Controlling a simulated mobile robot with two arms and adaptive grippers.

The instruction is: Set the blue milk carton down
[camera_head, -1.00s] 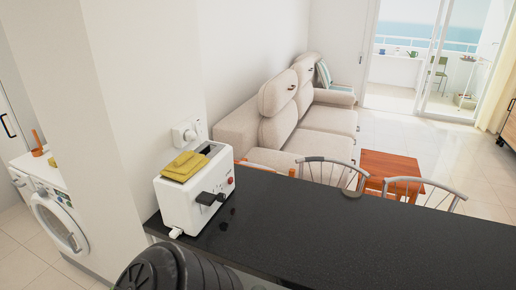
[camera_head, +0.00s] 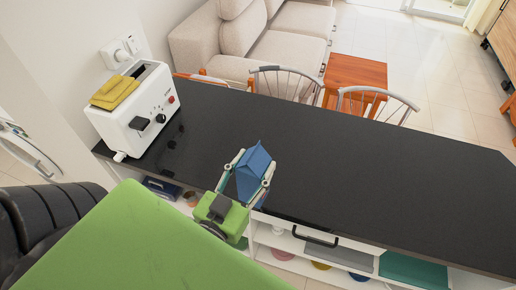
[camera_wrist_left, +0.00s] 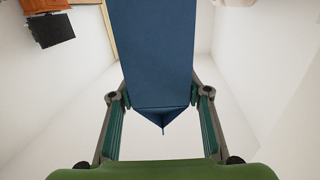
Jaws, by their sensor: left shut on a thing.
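The blue milk carton (camera_head: 253,172) has a gabled top and is upright in the head view, by the near edge of the black countertop (camera_head: 330,185). My left gripper (camera_head: 251,178) is shut on it, with one finger on each side. In the left wrist view the carton (camera_wrist_left: 152,55) fills the upper middle between the two fingers (camera_wrist_left: 158,112). Its pointed end faces the camera. I cannot tell whether its bottom touches the counter. My right gripper is not in view.
A white toaster (camera_head: 133,112) with a yellow cloth (camera_head: 116,92) stands at the counter's left end. The countertop right of the carton is bare. Chairs (camera_head: 375,100) stand behind the far edge. Open shelves (camera_head: 300,262) with dishes lie below the near edge.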

